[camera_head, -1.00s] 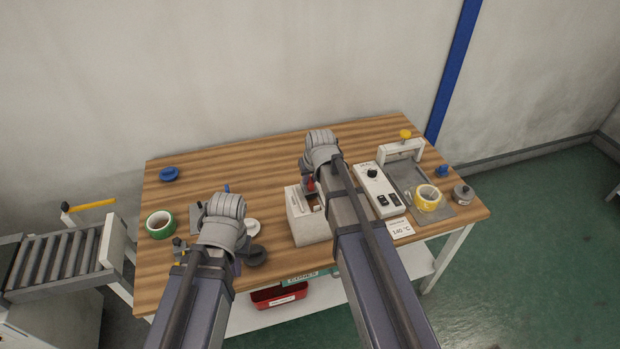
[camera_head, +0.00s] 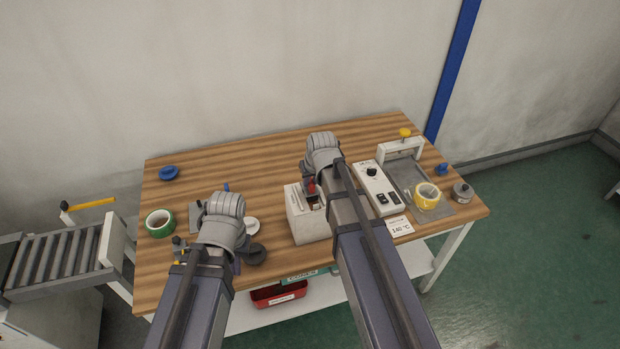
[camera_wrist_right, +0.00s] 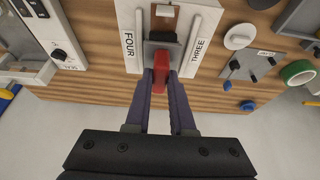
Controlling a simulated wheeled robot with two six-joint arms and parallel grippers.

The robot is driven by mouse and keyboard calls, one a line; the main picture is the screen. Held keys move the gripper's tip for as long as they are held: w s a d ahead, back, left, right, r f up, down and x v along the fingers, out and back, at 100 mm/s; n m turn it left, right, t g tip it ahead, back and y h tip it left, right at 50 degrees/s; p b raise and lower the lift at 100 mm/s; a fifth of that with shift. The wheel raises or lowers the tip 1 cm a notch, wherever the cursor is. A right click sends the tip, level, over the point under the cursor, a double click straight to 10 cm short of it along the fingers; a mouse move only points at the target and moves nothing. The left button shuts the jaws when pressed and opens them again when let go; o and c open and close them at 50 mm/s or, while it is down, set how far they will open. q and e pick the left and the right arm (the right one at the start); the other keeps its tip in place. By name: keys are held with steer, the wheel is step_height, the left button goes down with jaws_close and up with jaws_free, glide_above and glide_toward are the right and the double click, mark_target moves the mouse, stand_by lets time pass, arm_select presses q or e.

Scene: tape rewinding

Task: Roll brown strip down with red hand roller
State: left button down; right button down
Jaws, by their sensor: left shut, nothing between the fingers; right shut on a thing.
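My right gripper (camera_wrist_right: 160,88) is shut on the red hand roller (camera_wrist_right: 160,79), whose red grip shows between the fingers in the right wrist view. The roller (camera_head: 311,187) also shows as a small red patch beside my right wrist in the head view. It is at the white box (camera_head: 307,226), between the box's panels marked FOUR and THREE. Whether it touches anything there I cannot tell. I cannot make out the brown strip for certain. My left gripper (camera_head: 222,228) is over the left part of the table, its fingers mostly hidden by its wrist.
A green tape roll (camera_head: 160,223) and a blue disc (camera_head: 169,173) lie at the left. A control box (camera_head: 377,188), a yellow tape roll (camera_head: 427,196) and a white frame (camera_head: 402,150) stand at the right. The back middle of the wooden table (camera_head: 240,165) is clear.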

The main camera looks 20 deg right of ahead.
steer(key=shift+w, duration=0.1)
stand_by(0.4)
steer(key=shift+w, duration=1.5)
steer(key=shift+s, duration=0.25)
